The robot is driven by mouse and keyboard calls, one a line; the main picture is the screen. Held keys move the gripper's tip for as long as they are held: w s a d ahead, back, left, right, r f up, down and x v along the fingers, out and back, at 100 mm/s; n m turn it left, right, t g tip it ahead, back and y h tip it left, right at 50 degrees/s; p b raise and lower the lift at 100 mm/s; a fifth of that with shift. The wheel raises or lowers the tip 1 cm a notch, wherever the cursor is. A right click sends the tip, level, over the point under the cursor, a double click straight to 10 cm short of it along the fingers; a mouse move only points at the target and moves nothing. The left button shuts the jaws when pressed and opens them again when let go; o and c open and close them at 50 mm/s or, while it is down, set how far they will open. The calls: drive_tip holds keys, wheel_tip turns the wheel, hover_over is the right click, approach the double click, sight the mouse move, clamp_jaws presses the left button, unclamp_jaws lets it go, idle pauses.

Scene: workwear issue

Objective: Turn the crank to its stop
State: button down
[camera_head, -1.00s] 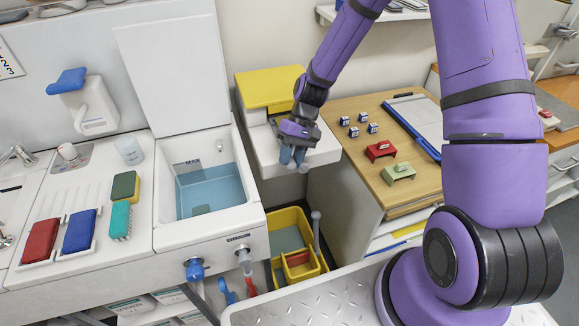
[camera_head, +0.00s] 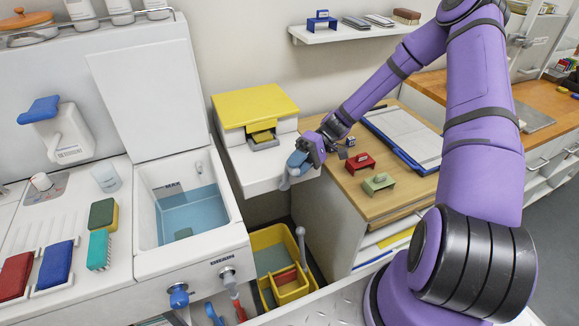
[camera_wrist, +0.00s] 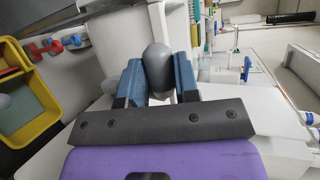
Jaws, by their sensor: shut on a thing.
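The crank's rounded grey grip (camera_wrist: 158,68) sits between the two blue fingers of my gripper (camera_wrist: 158,80) in the wrist view. The fingers press it from both sides. In the head view my gripper (camera_head: 296,166) is at the front right of the white machine with the yellow lid (camera_head: 254,105), and it points down and to the left. My gripper hides most of the crank there, so its arm and its stop cannot be made out.
A yellow bucket (camera_head: 258,242) with a grey lever stands on the floor below. A wooden-topped cabinet (camera_head: 372,200) is close on the right, with red and green stamp-like blocks and a clipboard. The sink basin (camera_head: 165,240) is to the left.

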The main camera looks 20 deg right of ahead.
drive_tip(key=shift+s+d+f, duration=0.1)
drive_tip(key=shift+d+f, duration=0.2)
drive_tip(key=shift+d, duration=0.2)
drive_tip(key=shift+d+f, duration=0.25)
drive_tip(key=shift+d, duration=0.25)
drive_tip(key=shift+f, duration=0.1)
drive_tip(key=shift+s, duration=0.1)
drive_tip(key=c, duration=0.9)
unclamp_jaws()
drive_tip(key=shift+a, duration=0.1)
drive_tip(key=shift+o, duration=0.2)
drive_tip(key=shift+w, duration=0.2)
drive_tip(key=v, duration=1)
drive_tip(key=shift+d+r, duration=0.25)
drive_tip(key=shift+d, duration=0.1)
drive_tip(key=shift+w, duration=0.15)
drive_tip(key=shift+c, duration=0.2)
